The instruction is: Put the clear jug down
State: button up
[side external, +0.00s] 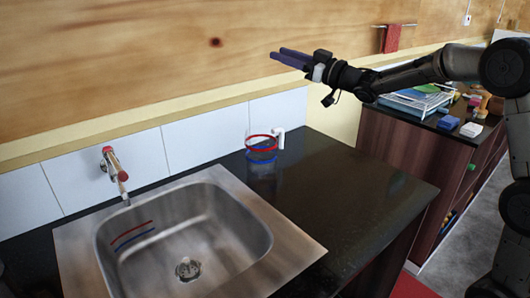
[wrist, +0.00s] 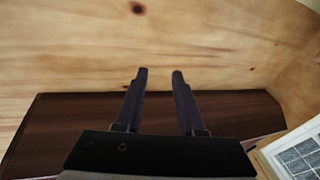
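The clear jug (side external: 262,158) stands upright on the dark countertop (side external: 335,190), behind and to the right of the sink. It is see-through, with a red band, a blue band and a white handle on its right. My gripper (side external: 280,57) is high above the counter, apart from the jug, pointing left near the plywood wall. In the wrist view my gripper (wrist: 160,72) shows two fingers spread apart with nothing between them. The jug is not in the wrist view.
A steel sink (side external: 255,240) with a tap (side external: 115,172) fills the counter's left; red and blue curved lines show inside it. A wooden cabinet (side external: 400,150) at right carries a rack (side external: 415,100) and small items. The counter right of the jug is clear.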

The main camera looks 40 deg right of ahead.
send_over(274, 131)
jog(key=s, duration=0.4)
notch_tip(274, 131, down, 9)
jog(key=w+d+f+m+g+h, duration=0.1)
jog(key=d+f, duration=0.2)
jog(key=f, duration=0.7)
jog(key=w+d+f+m+g, duration=0.1)
jog(key=d+f, duration=0.1)
jog(key=f, duration=0.8)
jog(key=shift+d+r+x, duration=0.1)
jog(key=shift+d+x, duration=0.05)
jog(key=shift+x, duration=1.5)
jog(key=shift+d+r+x, duration=0.1)
jog(key=shift+x, duration=1.55)
grip_shut()
